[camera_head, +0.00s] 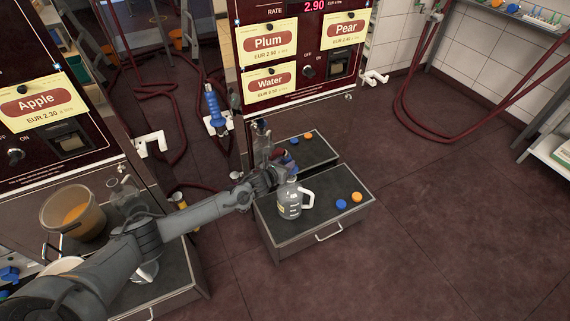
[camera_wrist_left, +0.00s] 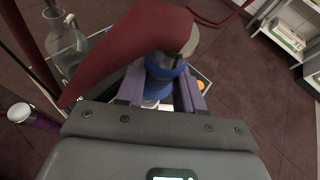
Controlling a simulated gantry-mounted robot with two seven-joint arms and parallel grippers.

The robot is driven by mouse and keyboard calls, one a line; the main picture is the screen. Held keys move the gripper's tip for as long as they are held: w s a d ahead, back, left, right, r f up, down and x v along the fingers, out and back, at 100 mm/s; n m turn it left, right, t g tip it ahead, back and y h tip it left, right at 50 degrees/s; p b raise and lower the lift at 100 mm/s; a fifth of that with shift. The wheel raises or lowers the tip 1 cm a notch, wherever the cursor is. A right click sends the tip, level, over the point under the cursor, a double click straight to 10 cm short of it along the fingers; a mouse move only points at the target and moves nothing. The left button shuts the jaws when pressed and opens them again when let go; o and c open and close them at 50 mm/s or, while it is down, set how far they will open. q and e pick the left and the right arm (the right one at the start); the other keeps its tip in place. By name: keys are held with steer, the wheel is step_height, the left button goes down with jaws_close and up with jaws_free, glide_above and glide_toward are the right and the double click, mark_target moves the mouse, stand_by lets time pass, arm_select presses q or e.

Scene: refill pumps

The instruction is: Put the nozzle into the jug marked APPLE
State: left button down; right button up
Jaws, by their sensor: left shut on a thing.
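My left gripper (camera_head: 284,166) is shut on the blue nozzle (camera_wrist_left: 163,78), with its thick dark red hose (camera_wrist_left: 125,45) curving over it in the left wrist view. In the head view the nozzle (camera_head: 287,161) is small and partly hidden by the gripper. A grey-white jug (camera_head: 290,203) with a white handle and a yellowish label stands upright on the cabinet top, just below the gripper. I cannot read its label. The nozzle tip is hidden, so I cannot tell whether it is inside the jug's mouth. My right gripper is not in view.
The cabinet (camera_head: 323,221) also bears blue and orange caps (camera_head: 342,204). Another blue nozzle (camera_head: 214,107) hangs on the Plum, Pear and Water pump's side. The floor at right is clear.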

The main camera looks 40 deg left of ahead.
arm_select(q)
steer(key=shift+f+b, duration=1.15)
steer(key=shift+f, duration=0.35)
steer(key=c, duration=0.6)
jaws_free()
steer(key=shift+s, duration=0.1)
